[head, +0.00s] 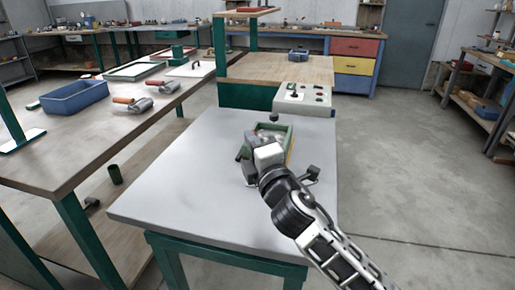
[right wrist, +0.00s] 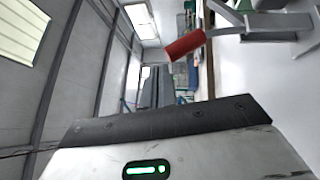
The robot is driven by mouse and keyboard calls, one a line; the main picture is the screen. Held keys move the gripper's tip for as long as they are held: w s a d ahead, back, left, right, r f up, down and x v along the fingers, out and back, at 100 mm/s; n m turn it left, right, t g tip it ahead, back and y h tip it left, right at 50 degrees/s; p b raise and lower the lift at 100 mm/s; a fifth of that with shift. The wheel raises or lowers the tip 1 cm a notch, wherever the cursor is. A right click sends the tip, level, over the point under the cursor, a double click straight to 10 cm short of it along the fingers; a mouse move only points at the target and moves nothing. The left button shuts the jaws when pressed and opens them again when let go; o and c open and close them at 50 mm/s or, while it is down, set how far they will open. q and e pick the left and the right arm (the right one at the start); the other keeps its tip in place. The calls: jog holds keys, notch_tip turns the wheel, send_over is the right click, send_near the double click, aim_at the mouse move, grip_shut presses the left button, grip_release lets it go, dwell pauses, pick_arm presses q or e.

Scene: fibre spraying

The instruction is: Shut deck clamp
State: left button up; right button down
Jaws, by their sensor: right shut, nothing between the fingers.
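My right gripper (head: 250,148) is over the grey deck table (head: 190,155), beside a green-edged frame (head: 288,130). It is shut and empty; its fingertips are hard to make out in the head view. In the right wrist view, a red cylindrical handle (right wrist: 185,45) on a grey metal arm stands out beyond the gripper housing, apart from it; it appears to be the deck clamp's handle. I cannot make out this red handle in the head view, where my gripper and arm hide part of the frame. My left gripper is not in view.
A control box (head: 303,98) with buttons stands behind the deck. The workbench (head: 95,150) on the left carries a blue bin (head: 74,98) and rollers (head: 133,103). The left half of the deck is clear. Open floor lies to the right.

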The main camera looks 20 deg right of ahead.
pick_arm(q)
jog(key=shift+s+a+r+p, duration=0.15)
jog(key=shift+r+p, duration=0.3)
jog(key=shift+p, duration=0.45)
pick_arm(e)
jog(key=w+d+r, duration=0.2)
jog(key=w+d, duration=0.1)
jog(key=w, duration=0.3)
jog(key=shift+d+r, duration=0.15)
jog(key=shift+r, duration=0.05)
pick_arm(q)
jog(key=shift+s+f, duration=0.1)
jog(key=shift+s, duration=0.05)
pick_arm(e)
jog(key=shift+s, duration=0.1)
pick_arm(q)
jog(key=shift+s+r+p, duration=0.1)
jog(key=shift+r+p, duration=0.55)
jog(key=shift+p, duration=0.15)
pick_arm(e)
jog(key=s+a+r, duration=0.1)
jog(key=s+r, duration=0.3)
jog(key=s, duration=0.8)
jog(key=shift+s, duration=0.25)
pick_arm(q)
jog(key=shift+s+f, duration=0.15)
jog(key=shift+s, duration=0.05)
